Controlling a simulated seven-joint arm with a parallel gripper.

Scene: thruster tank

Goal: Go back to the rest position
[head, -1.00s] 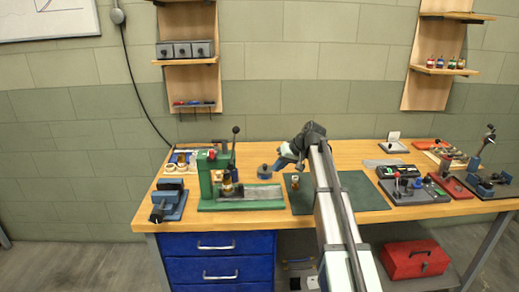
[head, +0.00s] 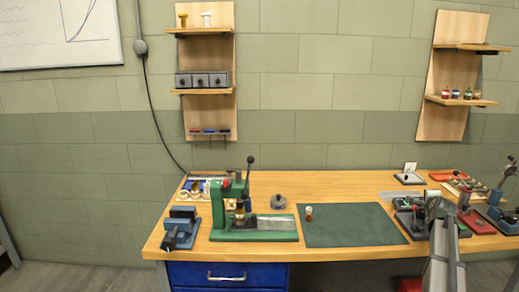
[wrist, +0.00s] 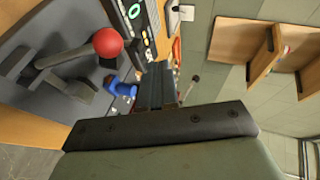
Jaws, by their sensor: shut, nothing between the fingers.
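My arm comes up from the bottom right in the head view, and its end (head: 434,205) is over the right part of the wooden bench, right of the dark green mat. The arm hides part of the tools there. In the wrist view my gripper (wrist: 157,72) shows as two dark fingers close together, shut with nothing between them. The wrist is turned so that the bench is on the left and the wall on the right. A lever with a red ball knob (wrist: 107,42) is beside the fingers on the left, apart from them.
The green mat (head: 365,225) bears a small brown-and-white piece (head: 309,213). A green press (head: 236,210), a blue vise (head: 181,228) and a round grey part (head: 278,202) stand further left. Wall shelves (head: 455,75) are behind at the right. The space above the mat is free.

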